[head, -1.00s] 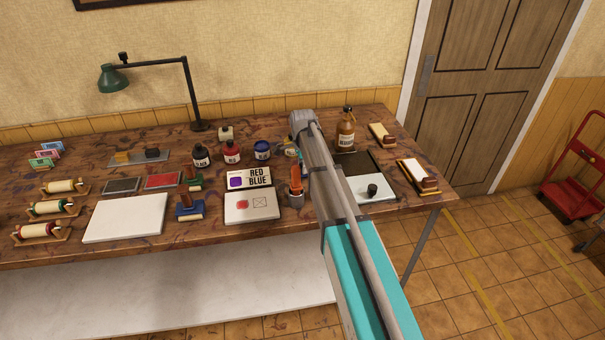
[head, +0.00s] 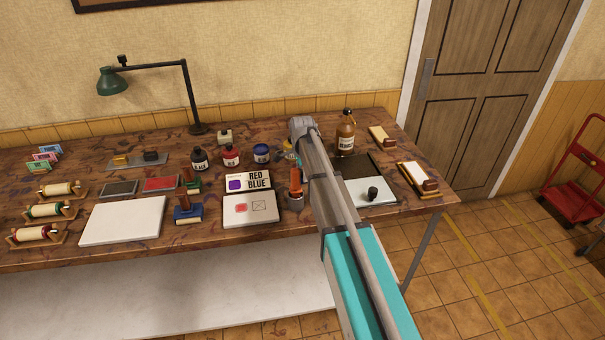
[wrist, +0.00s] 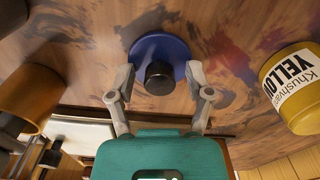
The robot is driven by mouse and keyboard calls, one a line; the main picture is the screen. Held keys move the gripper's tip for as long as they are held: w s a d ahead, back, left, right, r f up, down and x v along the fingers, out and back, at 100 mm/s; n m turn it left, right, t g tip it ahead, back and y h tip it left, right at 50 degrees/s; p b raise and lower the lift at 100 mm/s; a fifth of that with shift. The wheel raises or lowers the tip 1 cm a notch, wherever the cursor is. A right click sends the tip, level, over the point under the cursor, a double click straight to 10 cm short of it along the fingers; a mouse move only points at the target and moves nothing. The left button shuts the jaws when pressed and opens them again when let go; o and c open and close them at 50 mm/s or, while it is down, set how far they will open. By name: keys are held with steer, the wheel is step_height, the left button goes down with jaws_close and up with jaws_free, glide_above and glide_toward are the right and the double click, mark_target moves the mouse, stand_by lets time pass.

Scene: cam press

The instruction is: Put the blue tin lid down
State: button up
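The blue tin lid (wrist: 160,48) is a round blue disc with a black knob (wrist: 160,78). In the wrist view it appears to lie flat on the table, though its exact height is hard to tell. My gripper (wrist: 160,72) is open over it, one finger on each side of the knob, with gaps visible between knob and fingers. The fingertips overlap the lid's edge in the picture; I cannot tell whether they touch it. In the head view my arm hides the lid and gripper.
A yellow-labelled tin (wrist: 292,85) stands close on the right in the wrist view. A blue jar (head: 261,153), a red bottle (head: 231,154) and a brown bottle (head: 346,133) stand near my arm. A white printed block (head: 250,211) lies in front.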

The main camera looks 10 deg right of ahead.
steer(key=shift+r, duration=0.15)
step_height(320, 180, up, 12)
steer(key=p, duration=1.2)
stand_by(0.4)
stand_by(0.8)
